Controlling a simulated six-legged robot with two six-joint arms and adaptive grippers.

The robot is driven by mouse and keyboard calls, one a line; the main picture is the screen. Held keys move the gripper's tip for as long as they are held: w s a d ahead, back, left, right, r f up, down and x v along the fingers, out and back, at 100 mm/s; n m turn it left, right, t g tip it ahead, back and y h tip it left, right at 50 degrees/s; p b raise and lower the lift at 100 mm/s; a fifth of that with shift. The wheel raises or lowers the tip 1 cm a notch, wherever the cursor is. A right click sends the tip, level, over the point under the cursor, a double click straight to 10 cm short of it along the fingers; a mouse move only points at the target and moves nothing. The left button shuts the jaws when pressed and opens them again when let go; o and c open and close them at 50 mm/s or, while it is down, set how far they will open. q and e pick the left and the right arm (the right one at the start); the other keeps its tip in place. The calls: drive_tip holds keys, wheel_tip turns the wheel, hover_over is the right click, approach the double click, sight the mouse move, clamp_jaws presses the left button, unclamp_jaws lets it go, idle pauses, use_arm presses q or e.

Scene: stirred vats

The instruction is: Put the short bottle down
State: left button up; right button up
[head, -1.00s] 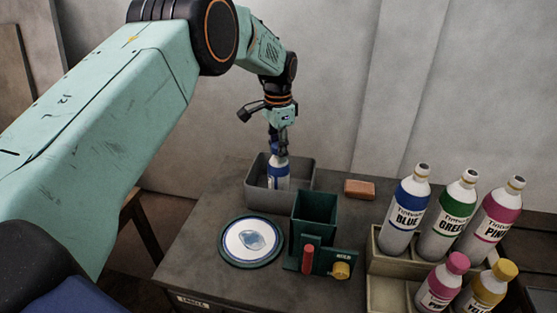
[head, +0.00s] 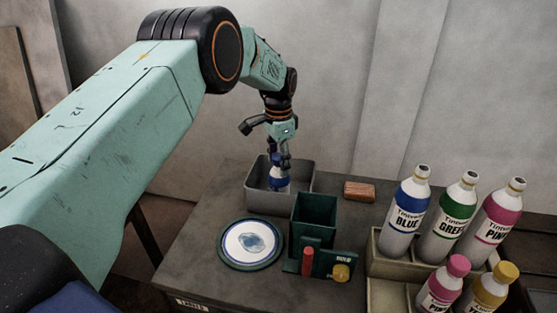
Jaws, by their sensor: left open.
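The short bottle (head: 279,185), blue and white, stands about upright inside the grey bin (head: 262,204) at the back of the table. The bin's front wall hides its base, so I cannot tell if it touches the bin's floor. My left gripper (head: 279,163) comes down from above, open, with its fingers at the bottle's top. Whether the fingers still touch the bottle is too small to tell. My right gripper is out of view.
A dark green box (head: 314,217) with a red handle and yellow knob stands in front of the bin. A round plate (head: 251,244) lies left of it. A brown block (head: 360,191) lies right. A rack (head: 391,268) of several labelled bottles fills the right.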

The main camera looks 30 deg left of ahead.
use_arm(q)
wheel_tip(320, 180, up, 11)
drive_tip(key=shift+p, duration=0.6)
drive_tip(key=shift+s+r, duration=0.1)
drive_tip(key=shift+r, duration=0.5)
